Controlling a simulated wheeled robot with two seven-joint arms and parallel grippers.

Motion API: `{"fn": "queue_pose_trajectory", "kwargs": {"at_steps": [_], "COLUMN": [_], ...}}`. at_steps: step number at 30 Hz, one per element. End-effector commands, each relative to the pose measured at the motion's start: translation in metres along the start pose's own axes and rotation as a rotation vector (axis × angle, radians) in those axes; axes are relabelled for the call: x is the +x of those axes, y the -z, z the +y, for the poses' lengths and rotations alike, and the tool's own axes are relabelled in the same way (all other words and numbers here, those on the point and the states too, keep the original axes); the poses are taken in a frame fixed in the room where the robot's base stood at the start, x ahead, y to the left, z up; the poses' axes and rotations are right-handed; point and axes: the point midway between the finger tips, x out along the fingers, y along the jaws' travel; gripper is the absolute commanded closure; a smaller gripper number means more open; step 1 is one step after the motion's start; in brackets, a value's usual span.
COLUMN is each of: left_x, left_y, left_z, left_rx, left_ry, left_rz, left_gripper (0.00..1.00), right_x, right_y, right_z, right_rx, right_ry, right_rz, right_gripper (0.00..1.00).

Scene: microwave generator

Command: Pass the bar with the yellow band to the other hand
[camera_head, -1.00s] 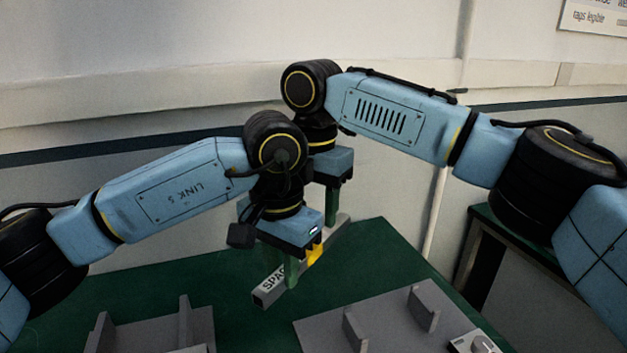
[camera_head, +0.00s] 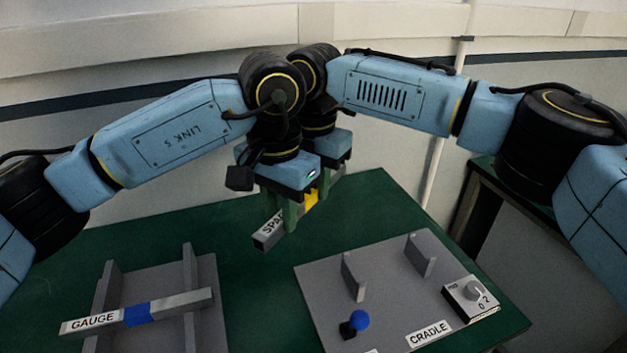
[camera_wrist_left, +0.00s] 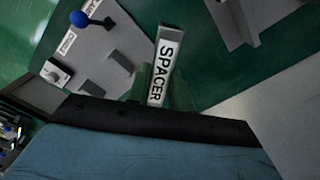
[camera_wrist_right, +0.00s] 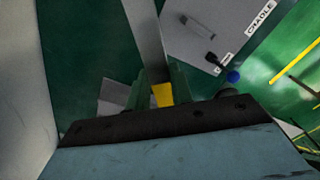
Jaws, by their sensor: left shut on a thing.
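The grey bar with the yellow band (camera_head: 311,199) and a SPACER label is in mid-air above the green table. My left gripper (camera_head: 292,217) is shut on it near its labelled end. That end (camera_wrist_left: 167,60) sticks out past the fingers in the left wrist view. My right gripper (camera_head: 328,188) is close behind the left one, at the bar's far part, partly hidden by it. In the right wrist view its fingers (camera_wrist_right: 160,92) stand on either side of the bar, with the yellow band between them. Whether they touch the bar is unclear.
On the table (camera_head: 245,270), a GAUGE bar with a blue band (camera_head: 137,314) lies on a grey holder (camera_head: 207,270) at left. A grey CRADLE plate (camera_head: 393,300) with uprights, a blue-knobbed lever (camera_head: 359,321) and a dial box (camera_head: 471,295) is at right.

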Motion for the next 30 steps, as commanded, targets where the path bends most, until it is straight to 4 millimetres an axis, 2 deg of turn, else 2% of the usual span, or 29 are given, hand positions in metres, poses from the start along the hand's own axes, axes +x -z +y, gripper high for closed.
{"fn": "queue_pose_trajectory", "kwargs": {"at_steps": [1,3,5,6,11,19,22,26,30], "left_x": [-0.001,-0.001,-0.001,-0.001,-0.001,-0.001,-0.008,-0.029,-0.059], "left_y": [0.000,0.000,0.000,0.000,0.000,0.000,0.001,0.001,0.001], "left_z": [0.004,0.004,0.004,0.005,0.004,0.003,0.003,0.003,0.003], "left_rx": [0.012,0.013,0.015,0.015,0.013,0.010,0.009,0.009,0.010], "left_ry": [-0.006,-0.007,-0.007,-0.008,-0.007,-0.005,-0.004,-0.003,-0.003], "left_rz": [0.002,0.002,0.002,0.003,0.002,0.002,0.003,0.006,0.006], "left_gripper": [1.00,1.00,1.00,0.73,0.53,0.53,0.53,0.53,0.53], "right_x": [-0.001,-0.001,-0.001,-0.001,-0.001,-0.001,-0.001,-0.001,-0.001], "right_y": [0.001,0.001,0.001,0.001,0.001,0.001,0.001,0.001,0.001], "right_z": [0.002,0.002,0.002,0.003,0.002,0.002,0.002,0.002,0.002], "right_rx": [-0.002,-0.002,-0.002,-0.002,-0.002,-0.001,-0.001,-0.001,-0.001], "right_ry": [-0.006,-0.007,-0.008,-0.010,-0.009,-0.007,-0.007,-0.006,-0.006], "right_rz": [0.000,0.000,0.000,0.000,0.000,0.000,0.000,0.000,0.000], "right_gripper": [0.89,0.99,1.00,1.00,1.00,1.00,1.00,1.00,1.00]}}
